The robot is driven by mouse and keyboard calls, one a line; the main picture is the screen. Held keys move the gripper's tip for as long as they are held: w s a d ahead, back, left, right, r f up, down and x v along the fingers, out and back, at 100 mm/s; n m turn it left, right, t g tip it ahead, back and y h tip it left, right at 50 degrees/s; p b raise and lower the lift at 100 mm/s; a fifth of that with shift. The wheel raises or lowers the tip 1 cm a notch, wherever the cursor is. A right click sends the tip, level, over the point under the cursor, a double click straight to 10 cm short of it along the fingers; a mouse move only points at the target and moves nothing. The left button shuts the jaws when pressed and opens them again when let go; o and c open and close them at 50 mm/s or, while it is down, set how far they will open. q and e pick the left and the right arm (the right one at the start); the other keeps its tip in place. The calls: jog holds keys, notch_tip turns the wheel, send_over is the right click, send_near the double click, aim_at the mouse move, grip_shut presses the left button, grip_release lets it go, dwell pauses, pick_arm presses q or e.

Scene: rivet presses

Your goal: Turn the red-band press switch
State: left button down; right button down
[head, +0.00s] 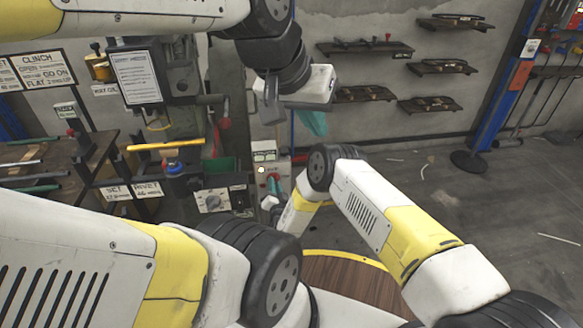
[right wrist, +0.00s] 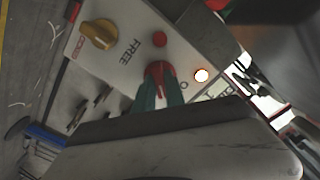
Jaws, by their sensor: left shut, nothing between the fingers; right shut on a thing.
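A pale control box (head: 283,171) stands in the middle of the head view. In the right wrist view its panel (right wrist: 120,55) carries a red knob (right wrist: 157,70) with the word FREE and a round mark near it. My right gripper (head: 272,186) is at the front of this box. Its teal fingers (right wrist: 160,88) are shut on the red knob, and hide part of it. The red band of the press cannot be made out clearly.
The panel also has a yellow knob (right wrist: 98,34), a red button (right wrist: 160,40) and a lit white lamp (right wrist: 202,75). Open floor (head: 420,180) lies to the right.

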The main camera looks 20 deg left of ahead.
jog(key=shift+n, duration=3.7)
jog(key=c, duration=1.4)
grip_release()
jog(key=v, duration=0.8)
jog(key=shift+w, duration=0.1)
